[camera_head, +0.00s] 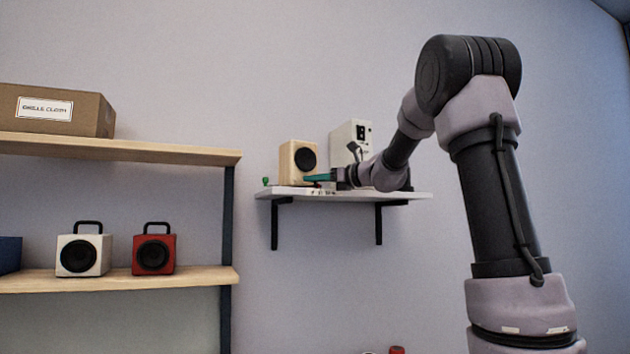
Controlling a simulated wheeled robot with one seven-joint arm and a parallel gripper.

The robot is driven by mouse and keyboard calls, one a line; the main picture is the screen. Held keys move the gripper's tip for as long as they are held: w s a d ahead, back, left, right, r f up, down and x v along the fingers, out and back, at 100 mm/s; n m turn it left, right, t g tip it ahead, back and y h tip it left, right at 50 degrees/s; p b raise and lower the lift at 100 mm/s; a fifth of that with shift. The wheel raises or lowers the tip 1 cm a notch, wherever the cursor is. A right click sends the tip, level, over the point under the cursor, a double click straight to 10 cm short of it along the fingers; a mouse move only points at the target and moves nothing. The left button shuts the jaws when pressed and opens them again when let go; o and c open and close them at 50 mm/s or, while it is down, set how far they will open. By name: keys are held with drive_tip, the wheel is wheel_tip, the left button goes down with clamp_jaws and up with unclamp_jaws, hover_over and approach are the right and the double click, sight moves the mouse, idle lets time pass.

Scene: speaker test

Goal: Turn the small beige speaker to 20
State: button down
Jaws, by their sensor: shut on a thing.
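The small beige speaker (298,163), a pale box with a round black cone, stands upright on the white wall shelf (400,196). My gripper (318,178) reaches in from the right, its teal fingers at the lower right of the speaker's front. The fingers are shut at the speaker; the part between them is hidden and too small to make out. No dial marking or number can be read.
A cream box (345,140) with a dark panel stands behind my wrist. A small green thing (265,181) sits at the shelf's left end. The wooden rack at left holds a white speaker (78,255), a red speaker (153,255) and a cardboard box (85,110).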

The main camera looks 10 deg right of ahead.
drive_tip(key=shift+d, duration=0.1)
drive_tip(key=shift+w+d+n+g+y, duration=0.25)
drive_tip(key=shift+d+n+g+y, duration=0.15)
drive_tip(key=shift+d+g, duration=0.1)
drive_tip(key=shift+w+d+n+g+y, duration=0.2)
drive_tip(key=shift+d+n+g+y, duration=0.1)
drive_tip(key=shift+n+g+y, duration=0.35)
drive_tip(key=c, duration=0.7)
unclamp_jaws()
drive_tip(key=shift+s+d, duration=0.1)
drive_tip(key=v, duration=1)
drive_tip(key=shift+s+d+r, duration=0.1)
drive_tip(key=shift+s+d, duration=0.1)
